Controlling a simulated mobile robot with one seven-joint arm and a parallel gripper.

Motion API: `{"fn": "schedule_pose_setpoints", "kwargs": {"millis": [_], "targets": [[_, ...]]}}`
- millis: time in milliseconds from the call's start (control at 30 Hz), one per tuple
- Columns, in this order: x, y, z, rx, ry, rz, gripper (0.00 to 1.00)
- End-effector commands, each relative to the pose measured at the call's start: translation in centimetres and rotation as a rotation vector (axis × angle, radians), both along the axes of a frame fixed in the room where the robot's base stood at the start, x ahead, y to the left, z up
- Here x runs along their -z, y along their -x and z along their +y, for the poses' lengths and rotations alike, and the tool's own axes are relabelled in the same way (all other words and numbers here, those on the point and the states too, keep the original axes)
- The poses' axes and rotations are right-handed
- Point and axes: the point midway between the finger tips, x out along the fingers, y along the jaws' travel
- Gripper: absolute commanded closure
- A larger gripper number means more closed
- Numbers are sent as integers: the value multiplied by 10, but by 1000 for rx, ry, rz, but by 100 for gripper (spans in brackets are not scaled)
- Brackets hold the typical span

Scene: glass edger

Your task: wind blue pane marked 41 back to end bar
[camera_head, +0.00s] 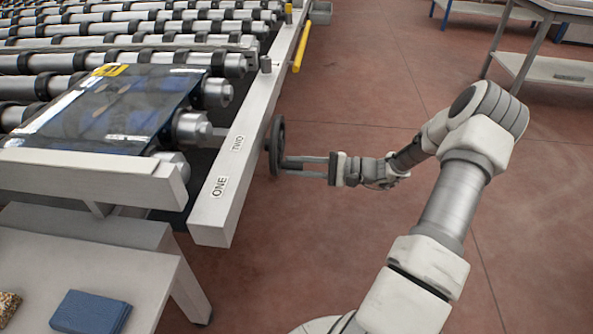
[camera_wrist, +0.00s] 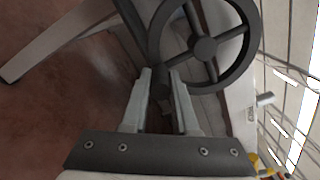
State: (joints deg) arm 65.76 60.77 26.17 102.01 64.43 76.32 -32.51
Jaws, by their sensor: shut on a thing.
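The dark blue pane (camera_head: 125,105) lies flat on the rollers at the left of the head view, with a yellow tag (camera_head: 108,70) at its far edge; I cannot read its number. Its near edge is close to the pale end bar (camera_head: 95,172); I cannot tell whether they touch. A dark spoked handwheel (camera_head: 277,145) stands on the outer side of the rail. It also shows in the wrist view (camera_wrist: 203,48). My gripper (camera_head: 285,166) is shut on the wheel's handle (camera_wrist: 163,91), low on the rim, partly hidden between the fingers (camera_wrist: 163,73).
The pale rail (camera_head: 222,190) bears labels ONE and TWO. A yellow bar (camera_head: 301,47) is fixed further along it. The red floor right of the rail is clear around my arm.

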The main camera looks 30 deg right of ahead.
Motion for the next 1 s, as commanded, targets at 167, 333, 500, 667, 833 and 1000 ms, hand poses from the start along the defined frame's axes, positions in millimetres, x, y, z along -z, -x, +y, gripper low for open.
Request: {"fn": "schedule_pose_setpoints", "kwargs": {"millis": [167, 333, 500, 667, 833, 1000], "targets": [[1, -4, -4, 3, 42, -60, 100], [0, -6, -5, 3, 61, -88, 100], [-1, -6, -5, 3, 68, -97, 100], [-1, -6, -6, 3, 68, -97, 100], [-1, -7, -6, 3, 67, -96, 67], [-1, -6, -5, 3, 67, -96, 43]]}}
